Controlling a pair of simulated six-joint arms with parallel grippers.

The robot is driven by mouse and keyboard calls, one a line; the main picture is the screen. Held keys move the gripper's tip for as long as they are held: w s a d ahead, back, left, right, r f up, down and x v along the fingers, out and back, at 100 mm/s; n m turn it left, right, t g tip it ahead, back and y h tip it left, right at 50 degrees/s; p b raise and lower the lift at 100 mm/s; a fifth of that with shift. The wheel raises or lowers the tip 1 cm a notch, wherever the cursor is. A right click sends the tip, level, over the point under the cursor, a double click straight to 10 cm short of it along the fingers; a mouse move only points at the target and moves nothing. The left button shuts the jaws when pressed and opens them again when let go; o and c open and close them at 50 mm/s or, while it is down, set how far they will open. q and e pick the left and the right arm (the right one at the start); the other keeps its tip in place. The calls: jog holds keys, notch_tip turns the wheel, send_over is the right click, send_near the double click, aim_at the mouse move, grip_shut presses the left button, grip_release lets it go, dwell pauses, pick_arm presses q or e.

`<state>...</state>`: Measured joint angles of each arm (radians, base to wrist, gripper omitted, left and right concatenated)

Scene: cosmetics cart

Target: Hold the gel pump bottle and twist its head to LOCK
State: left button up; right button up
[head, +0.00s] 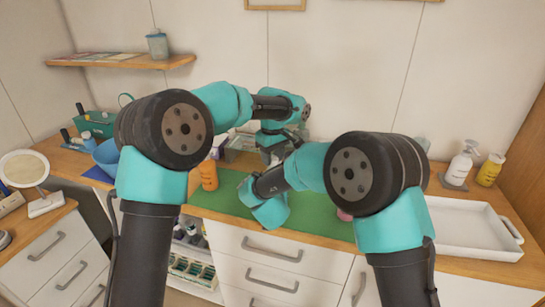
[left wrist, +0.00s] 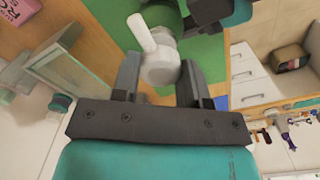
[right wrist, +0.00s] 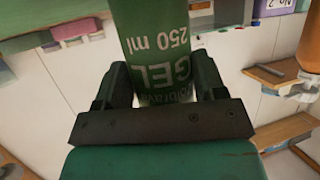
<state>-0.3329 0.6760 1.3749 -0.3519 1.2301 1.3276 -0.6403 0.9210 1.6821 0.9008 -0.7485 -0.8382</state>
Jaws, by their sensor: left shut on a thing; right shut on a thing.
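The gel pump bottle is green with white lettering, "GEL 250 ml", and its body (right wrist: 165,50) fills the middle of the right wrist view. My right gripper (right wrist: 160,85) is shut on that body. The white pump head (left wrist: 158,62) with its spout shows in the left wrist view, the spout pointing up and left in that picture. My left gripper (left wrist: 155,75) is shut on the head, a finger on each side. In the head view my left gripper (head: 275,140) is above the green mat; the bottle and my right gripper are hidden there behind my right arm.
The green mat (head: 320,220) lies on the wooden counter. An orange bottle (head: 209,175) stands to the left.

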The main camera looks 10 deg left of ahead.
aim_at(273, 157)
pick_arm(q)
jog(key=shift+n, duration=0.5)
jog(key=o, duration=0.9)
jog(key=shift+o, duration=0.2)
notch_tip(273, 157, up, 12)
dwell(0.5)
